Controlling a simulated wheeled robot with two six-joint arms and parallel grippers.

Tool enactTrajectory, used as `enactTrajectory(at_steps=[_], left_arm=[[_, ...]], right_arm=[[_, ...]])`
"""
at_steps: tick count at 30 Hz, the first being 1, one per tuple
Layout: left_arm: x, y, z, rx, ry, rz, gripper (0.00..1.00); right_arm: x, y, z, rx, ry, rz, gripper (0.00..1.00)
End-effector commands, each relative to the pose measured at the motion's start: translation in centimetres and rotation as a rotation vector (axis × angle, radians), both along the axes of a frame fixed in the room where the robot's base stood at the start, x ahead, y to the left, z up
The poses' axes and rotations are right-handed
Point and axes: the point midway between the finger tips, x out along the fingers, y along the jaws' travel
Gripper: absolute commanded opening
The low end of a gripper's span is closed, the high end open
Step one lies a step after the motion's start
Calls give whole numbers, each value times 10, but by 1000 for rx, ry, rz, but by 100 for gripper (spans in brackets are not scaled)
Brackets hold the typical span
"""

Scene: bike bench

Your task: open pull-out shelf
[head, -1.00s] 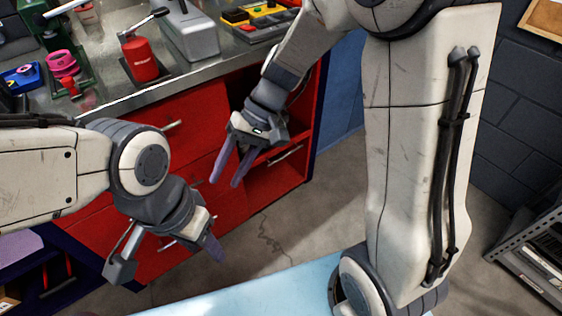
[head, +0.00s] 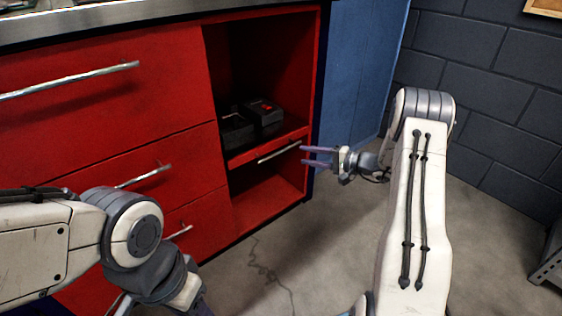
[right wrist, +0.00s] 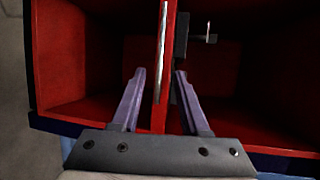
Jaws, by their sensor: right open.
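The pull-out shelf (head: 243,157) is a red board with a silver bar handle (head: 279,152) on its front edge, inside the open bay of the red cabinet. It sits flush in the bay, pushed in. My right gripper (head: 303,156) is open, with purple fingers pointing left at the handle's right end, apparently just short of it. In the right wrist view, the handle (right wrist: 163,50) and shelf edge run upright between the spread fingers (right wrist: 160,76), and nothing is gripped. My left gripper (head: 190,298) is at the lower left, its fingers mostly cut off.
Black boxes (head: 262,117), one with red marks, rest on the shelf. Red drawers with silver handles (head: 145,176) are left of the bay. A blue panel (head: 350,75) stands to its right. Grey floor (head: 290,235) in front is clear.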

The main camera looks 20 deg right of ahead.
Motion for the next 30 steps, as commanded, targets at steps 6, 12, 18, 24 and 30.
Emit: enactTrajectory(at_steps=[6, 12, 18, 24, 30], left_arm=[[0, 0, -17, -1, -1, 0, 50], [0, 0, -33, 0, 0, 0, 50], [0, 0, -40, 0, 0, 0, 50], [0, 0, -41, 0, 0, 0, 50], [0, 0, -41, 0, 0, 0, 50]], right_arm=[[25, 25, -10, 0, -1, 6, 45], [51, 51, -16, -2, 1, 6, 45], [68, 65, -18, -1, 1, 5, 45], [72, 69, -17, -1, 2, 3, 45], [72, 69, -17, 0, 2, 3, 33]])
